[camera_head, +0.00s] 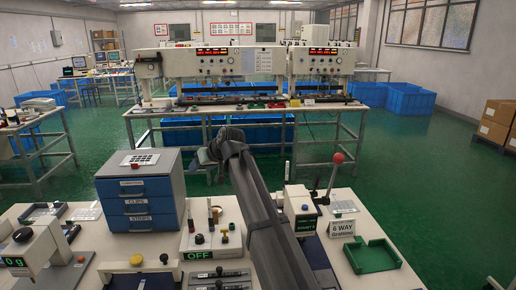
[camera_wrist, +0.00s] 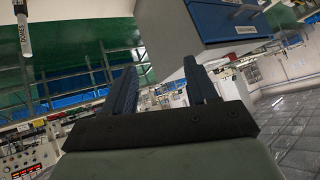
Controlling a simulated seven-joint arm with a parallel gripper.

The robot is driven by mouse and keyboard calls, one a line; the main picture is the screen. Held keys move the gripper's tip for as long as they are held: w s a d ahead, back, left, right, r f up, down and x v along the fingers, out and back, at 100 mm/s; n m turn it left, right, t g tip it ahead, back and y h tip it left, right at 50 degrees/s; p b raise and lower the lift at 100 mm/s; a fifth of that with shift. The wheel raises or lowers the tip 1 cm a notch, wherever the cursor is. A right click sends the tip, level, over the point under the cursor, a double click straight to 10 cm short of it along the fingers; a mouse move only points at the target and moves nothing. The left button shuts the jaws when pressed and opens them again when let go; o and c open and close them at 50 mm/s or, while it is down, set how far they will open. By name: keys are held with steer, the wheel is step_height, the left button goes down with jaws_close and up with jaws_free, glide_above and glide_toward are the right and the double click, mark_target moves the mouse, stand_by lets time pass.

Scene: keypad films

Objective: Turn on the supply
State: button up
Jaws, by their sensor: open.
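A small pale unit (camera_head: 209,236) with a green OFF display stands on the near bench, right of the blue drawer cabinet. The unit is not identifiable in the wrist view.
The blue drawer cabinet (camera_head: 139,192) stands close left of my arm. A red-knobbed lever (camera_head: 332,175), a "6 WAY" sign (camera_head: 343,228) and a green tray (camera_head: 372,256) are at right. A scale-like device (camera_head: 33,250) is at left. Open green floor lies beyond the bench.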

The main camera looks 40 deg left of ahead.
mark_target(224, 231)
steer(key=w+d+r+m+t, duration=0.1)
steer(key=w+d+r, duration=0.1)
steer(key=w+d, duration=0.3)
steer(key=w+d+r+m+y, duration=0.1)
steer(key=w+d+r, duration=0.2)
steer(key=w+d, duration=0.3)
steer(key=w, duration=0.4)
steer(key=shift+w+d+m+t, duration=0.3)
steer(key=shift+m+t, duration=0.1)
